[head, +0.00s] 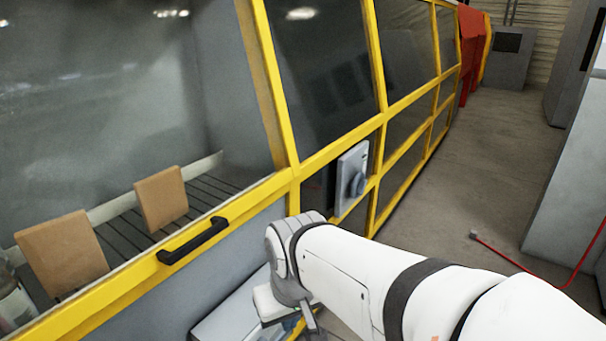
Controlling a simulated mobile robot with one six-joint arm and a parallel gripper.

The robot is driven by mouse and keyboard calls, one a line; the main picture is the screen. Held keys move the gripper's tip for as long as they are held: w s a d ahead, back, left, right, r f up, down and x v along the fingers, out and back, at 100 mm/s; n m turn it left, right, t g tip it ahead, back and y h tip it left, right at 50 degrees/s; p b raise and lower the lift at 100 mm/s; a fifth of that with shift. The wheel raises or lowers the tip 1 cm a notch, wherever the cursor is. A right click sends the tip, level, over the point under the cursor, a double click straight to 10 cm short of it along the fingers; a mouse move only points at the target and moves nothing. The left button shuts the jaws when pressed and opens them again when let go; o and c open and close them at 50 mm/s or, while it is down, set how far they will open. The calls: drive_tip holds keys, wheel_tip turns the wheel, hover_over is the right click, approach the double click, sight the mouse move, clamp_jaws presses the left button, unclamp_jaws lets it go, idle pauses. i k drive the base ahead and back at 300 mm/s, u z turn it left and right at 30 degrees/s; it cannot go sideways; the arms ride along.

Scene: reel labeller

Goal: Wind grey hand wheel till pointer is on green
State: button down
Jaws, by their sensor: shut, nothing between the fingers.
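A light grey panel (347,160) is mounted on the yellow-framed machine, right of the picture's middle. A darker grey round part (357,184), which looks like the hand wheel, sticks out from it and is seen nearly edge-on. I cannot make out a pointer or a green mark. My white arm reaches in from the lower right and bends down at its wrist. My gripper (309,322) is low in the picture, below and left of the panel, partly hidden by the arm. It is shut and empty, apart from the wheel.
A black handle (193,241) is on the yellow frame at the left. Two brown cartons (62,254) (161,198) stand on slats behind the glass. A grey surface (235,308) lies near my gripper. A red cable (520,267) crosses the otherwise clear floor (470,190) at right.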

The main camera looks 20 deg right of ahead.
sight(357, 184)
drive_tip(key=z, duration=1.6)
drive_tip(key=i, duration=1.75)
drive_tip(key=u, duration=0.3)
